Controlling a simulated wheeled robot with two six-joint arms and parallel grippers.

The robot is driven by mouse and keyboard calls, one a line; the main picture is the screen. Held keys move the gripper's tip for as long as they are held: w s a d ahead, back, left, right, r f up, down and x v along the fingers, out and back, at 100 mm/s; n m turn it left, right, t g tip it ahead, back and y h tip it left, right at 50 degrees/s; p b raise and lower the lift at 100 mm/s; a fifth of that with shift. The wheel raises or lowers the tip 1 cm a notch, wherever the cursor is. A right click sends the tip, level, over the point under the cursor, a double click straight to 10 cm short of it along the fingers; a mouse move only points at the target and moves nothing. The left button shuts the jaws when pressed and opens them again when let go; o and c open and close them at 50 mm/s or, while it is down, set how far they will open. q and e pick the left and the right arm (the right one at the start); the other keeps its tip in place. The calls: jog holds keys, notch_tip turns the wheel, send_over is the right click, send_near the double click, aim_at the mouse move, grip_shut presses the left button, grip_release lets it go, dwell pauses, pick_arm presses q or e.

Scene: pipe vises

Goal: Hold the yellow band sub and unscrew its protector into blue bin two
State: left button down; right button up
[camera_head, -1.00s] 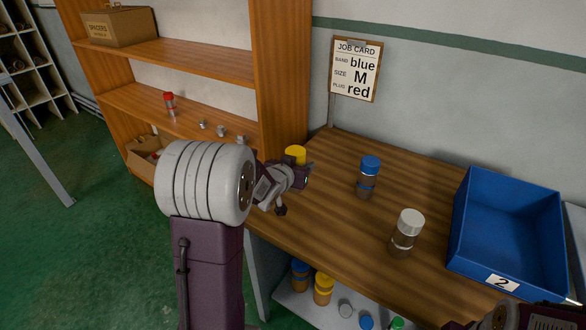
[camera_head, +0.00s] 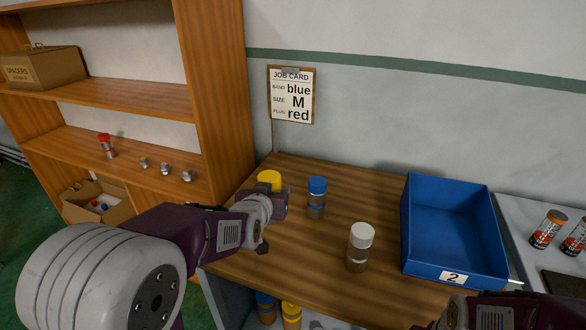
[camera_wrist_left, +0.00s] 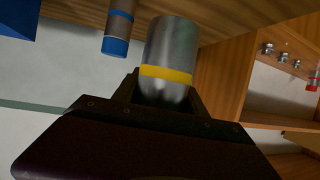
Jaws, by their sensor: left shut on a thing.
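The yellow band sub shows as a yellow cap (camera_head: 269,179) above my left gripper (camera_head: 278,206) at the left of the bench. In the left wrist view its grey metal body (camera_wrist_left: 172,45) with a yellow band (camera_wrist_left: 166,75) sits between the jaws, which are shut on it. The cap end is hidden there behind the gripper, and I cannot tell whether the sub touches the bench. Blue bin two (camera_head: 408,235), labelled 2, stands on the right of the bench. My right gripper is partly in view at the bottom right (camera_head: 450,316); its jaws are not clear.
A blue-capped sub (camera_head: 316,200) stands just right of my left gripper. A white-capped sub (camera_head: 359,250) stands between it and the bin. Wooden shelves (camera_head: 212,100) rise at the left. A job card (camera_head: 292,95) hangs at the back.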

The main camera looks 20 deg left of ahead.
pick_arm(q)
jog(key=s+d+f+m+g+h, duration=0.1)
jog(key=s+d+f+m+h, duration=0.1)
jog(key=d, duration=0.4)
jog(key=s+d+f+m+g+h, duration=0.1)
jog(key=s+d+f+m+h, duration=0.2)
jog(key=d+f+m+h, duration=0.1)
jog(key=d+m+h, duration=0.1)
jog(key=d+h, duration=0.1)
jog(key=shift+s+m+h, duration=0.2)
jog(key=shift+m+h, duration=0.1)
jog(key=shift+h, duration=0.1)
jog(key=shift+f, duration=0.1)
